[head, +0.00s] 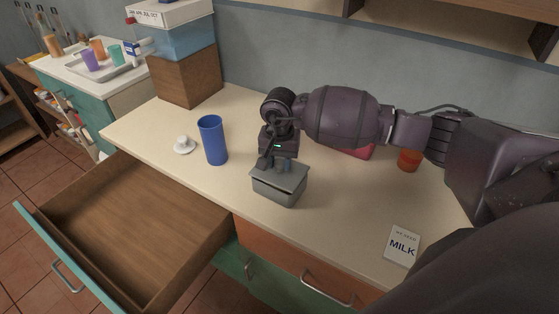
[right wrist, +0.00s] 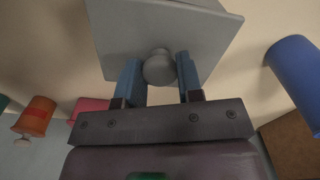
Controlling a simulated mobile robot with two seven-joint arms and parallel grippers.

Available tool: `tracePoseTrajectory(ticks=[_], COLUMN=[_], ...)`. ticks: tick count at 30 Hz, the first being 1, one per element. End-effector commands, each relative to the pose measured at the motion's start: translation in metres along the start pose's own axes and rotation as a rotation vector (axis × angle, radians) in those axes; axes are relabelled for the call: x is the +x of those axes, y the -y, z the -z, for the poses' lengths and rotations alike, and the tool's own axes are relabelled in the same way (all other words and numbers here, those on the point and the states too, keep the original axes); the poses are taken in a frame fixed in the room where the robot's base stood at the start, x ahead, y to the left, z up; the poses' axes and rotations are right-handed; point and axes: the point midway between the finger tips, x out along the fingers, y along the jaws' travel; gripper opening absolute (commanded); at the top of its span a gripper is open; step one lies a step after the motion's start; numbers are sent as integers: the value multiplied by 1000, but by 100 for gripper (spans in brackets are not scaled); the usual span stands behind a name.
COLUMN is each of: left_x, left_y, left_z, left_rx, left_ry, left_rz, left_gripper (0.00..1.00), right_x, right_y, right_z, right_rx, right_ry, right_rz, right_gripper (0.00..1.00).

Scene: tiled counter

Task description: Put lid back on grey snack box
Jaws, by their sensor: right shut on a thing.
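The grey snack box (head: 277,193) stands near the counter's front edge in the head view. Its grey lid (head: 293,177) is over the box top, with a dark gap showing along the front; I cannot tell whether it is seated or slightly above. My right gripper (head: 282,164) points down from above and is shut on the lid's round knob. In the right wrist view the knob (right wrist: 159,67) sits between the blue fingertips, and the lid (right wrist: 160,27) spreads out beyond it. The box below the lid is hidden there. My left gripper is not in view.
A blue cup (head: 212,140) and a small white lidded dish (head: 184,145) stand left of the box. An open drawer (head: 150,220) juts out at the front left. A red-orange jar (head: 409,159), a red item (head: 361,152) and a milk card (head: 403,246) are to the right.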

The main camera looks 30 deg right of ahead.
Motion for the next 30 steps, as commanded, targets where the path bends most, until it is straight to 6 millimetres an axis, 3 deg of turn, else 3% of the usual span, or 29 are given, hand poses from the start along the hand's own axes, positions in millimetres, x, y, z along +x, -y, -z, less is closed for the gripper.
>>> tracePoseTrajectory(ticks=[30], left_x=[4], left_y=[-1], left_z=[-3], left_rx=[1], left_ry=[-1], left_rz=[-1], left_gripper=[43], right_x=[1], right_y=[-1], right_z=[0], right_rx=[1], right_ry=[1], right_rz=[0], right_gripper=[11])
